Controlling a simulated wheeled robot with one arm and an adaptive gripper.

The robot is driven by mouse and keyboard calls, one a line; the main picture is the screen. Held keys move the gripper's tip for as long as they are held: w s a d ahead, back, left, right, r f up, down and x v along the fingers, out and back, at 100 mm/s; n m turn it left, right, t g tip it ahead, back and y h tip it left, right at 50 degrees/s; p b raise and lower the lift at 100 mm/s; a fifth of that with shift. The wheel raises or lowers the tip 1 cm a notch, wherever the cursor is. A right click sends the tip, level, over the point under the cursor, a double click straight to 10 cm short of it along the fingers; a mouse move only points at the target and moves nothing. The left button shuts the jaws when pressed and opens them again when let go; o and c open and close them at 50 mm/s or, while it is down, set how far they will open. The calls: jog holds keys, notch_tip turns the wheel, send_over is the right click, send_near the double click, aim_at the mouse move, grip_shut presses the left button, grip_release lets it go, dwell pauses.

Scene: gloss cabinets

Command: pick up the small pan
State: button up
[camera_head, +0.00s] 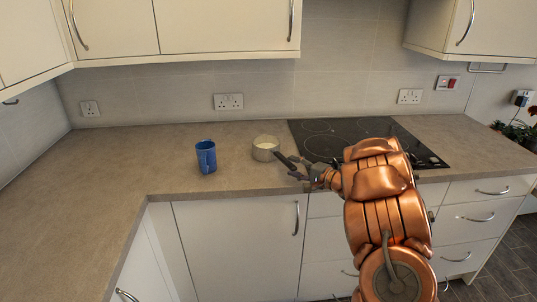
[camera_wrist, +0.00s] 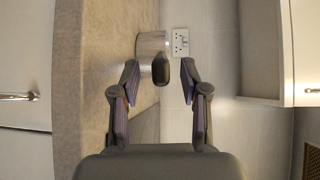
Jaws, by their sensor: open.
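The small pan (camera_head: 265,147) is a light metal pan standing upright on the worktop, left of the hob. Its dark handle points right and toward my gripper (camera_head: 298,167). In the wrist view the pan (camera_wrist: 152,43) is ahead of my gripper (camera_wrist: 159,70). The end of its black handle (camera_wrist: 161,69) shows between the two open fingertips, with a gap on both sides. No finger visibly touches it. The handle's far part is foreshortened, and in the head view my fingers partly overlap it.
A blue mug (camera_head: 206,157) stands on the worktop (camera_head: 110,190) left of the pan. The black hob (camera_head: 345,135) lies to the right, partly behind my arm. A wall socket (camera_head: 228,101) is behind the pan. Upper cabinets (camera_head: 180,25) overhang the back. The left worktop is clear.

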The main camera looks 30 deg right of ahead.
aim_at(276, 157)
jog(key=shift+x, duration=1.5)
grip_shut()
jog(key=shift+r, duration=0.1)
